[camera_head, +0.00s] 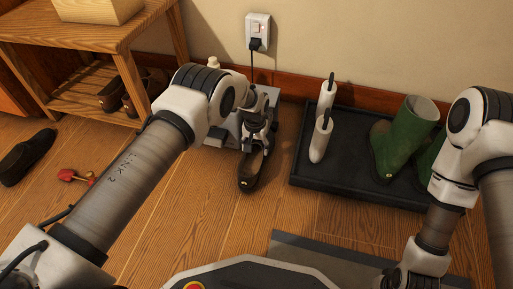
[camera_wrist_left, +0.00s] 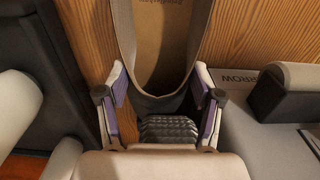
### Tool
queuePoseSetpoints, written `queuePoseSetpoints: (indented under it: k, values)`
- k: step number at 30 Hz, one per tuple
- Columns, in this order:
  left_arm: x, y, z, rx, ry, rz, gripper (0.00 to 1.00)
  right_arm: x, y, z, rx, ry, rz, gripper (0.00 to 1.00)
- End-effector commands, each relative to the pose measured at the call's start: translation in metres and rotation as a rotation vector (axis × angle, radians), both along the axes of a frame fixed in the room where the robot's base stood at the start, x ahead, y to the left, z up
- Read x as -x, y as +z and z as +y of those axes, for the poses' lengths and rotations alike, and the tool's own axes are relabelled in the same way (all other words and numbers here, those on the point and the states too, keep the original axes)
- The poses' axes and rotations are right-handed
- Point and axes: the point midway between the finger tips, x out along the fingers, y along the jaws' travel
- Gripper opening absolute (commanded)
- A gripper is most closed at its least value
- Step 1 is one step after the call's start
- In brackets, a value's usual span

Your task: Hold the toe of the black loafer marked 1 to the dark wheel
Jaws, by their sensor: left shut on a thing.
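A black loafer (camera_head: 250,172) hangs from my left gripper (camera_head: 258,138), its toe pointing toward me in the head view. A small pale mark shows on it, too small to read. In the left wrist view, the fingers of my left gripper (camera_wrist_left: 160,108) close on the loafer's heel end (camera_wrist_left: 158,102); its tan insole shows and the toe is cut off. A grey machine (camera_head: 226,132) stands beside it, partly behind my left arm.
Another black loafer (camera_head: 25,157) and a red-and-gold object (camera_head: 75,177) lie on the floor at left. A wooden shelf (camera_head: 90,40) holds brown shoes. A black tray (camera_head: 340,183) at right holds white upright objects and green boots (camera_head: 402,140). A cord runs to the wall socket (camera_head: 257,30).

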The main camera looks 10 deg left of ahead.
Motion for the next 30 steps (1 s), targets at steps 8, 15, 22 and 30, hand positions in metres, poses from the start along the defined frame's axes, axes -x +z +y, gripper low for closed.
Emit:
queuePoseSetpoints:
  k: [8, 15, 22, 30]
  values:
    - [-0.003, 0.001, 0.01, 0.0, 0.003, -0.005, 0.0, 0.0, 0.001, 0.0, 0.0, 0.0, 0.0, 0.0]
    - [-0.002, 0.001, 0.009, 0.0, 0.003, -0.004, 0.0, 0.0, 0.0, 0.0, 0.0, 0.0, 0.0, 0.0]
    - [-0.002, -0.001, 0.0, 0.0, 0.0, -0.004, 0.0, 0.0, 0.0, 0.0, 0.0, 0.0, 0.0, 0.0]
    - [-0.002, -0.002, -0.007, 0.0, 0.003, -0.003, 0.0, 0.0, 0.0, 0.0, 0.0, 0.0, 0.0, 0.0]
